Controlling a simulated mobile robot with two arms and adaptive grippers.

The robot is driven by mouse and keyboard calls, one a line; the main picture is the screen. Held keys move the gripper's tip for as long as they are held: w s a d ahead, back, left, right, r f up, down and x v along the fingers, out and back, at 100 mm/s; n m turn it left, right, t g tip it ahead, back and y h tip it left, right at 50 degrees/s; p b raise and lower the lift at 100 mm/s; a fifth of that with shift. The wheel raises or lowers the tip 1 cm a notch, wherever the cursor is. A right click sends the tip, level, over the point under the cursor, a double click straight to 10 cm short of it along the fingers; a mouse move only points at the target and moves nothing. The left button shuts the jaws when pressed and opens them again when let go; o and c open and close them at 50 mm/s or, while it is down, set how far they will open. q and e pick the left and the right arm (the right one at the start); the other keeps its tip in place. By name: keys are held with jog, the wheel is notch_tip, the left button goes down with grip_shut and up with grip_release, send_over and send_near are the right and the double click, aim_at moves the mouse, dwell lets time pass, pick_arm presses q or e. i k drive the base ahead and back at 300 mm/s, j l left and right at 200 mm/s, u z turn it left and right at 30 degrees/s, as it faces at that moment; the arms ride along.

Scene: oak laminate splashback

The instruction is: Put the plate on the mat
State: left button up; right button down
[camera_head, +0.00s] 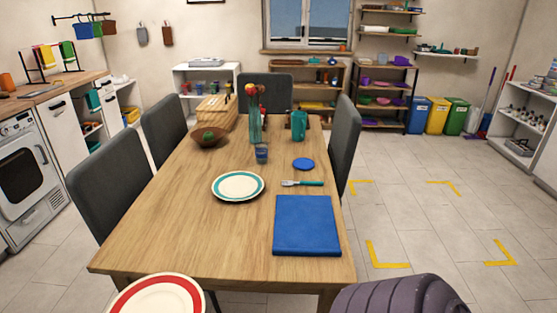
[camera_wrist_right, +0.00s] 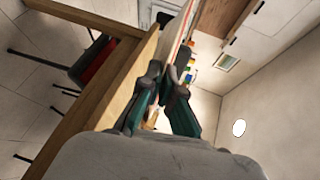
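A white plate with a red rim (camera_head: 158,298) shows at the bottom left of the head view, in front of the table's near edge and partly cut off by the frame. In the right wrist view my right gripper (camera_wrist_right: 172,78) has its fingers closed about a thin pale edge with a reddish line, which looks like this plate seen edge-on. A blue rectangular mat (camera_head: 306,226) lies flat and bare at the table's near right corner. My left gripper is in neither view.
On the wooden table (camera_head: 180,240) stand a teal-rimmed plate (camera_head: 238,186), a fork (camera_head: 302,183), a blue coaster (camera_head: 303,164), a glass (camera_head: 262,153), a teal mug (camera_head: 299,125), a vase (camera_head: 256,127) and a bowl (camera_head: 208,137). Grey chairs surround it. The near left tabletop is clear.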

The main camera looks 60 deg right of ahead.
aim_at(313, 219)
jog(key=k+l+u, duration=0.2)
jog(key=l, duration=0.25)
jog(key=k+l+u, duration=0.2)
jog(key=l, duration=0.2)
jog(key=k+l+u, duration=0.2)
jog(key=l, duration=0.2)
jog(key=k+l+u, duration=0.2)
jog(key=l, duration=0.15)
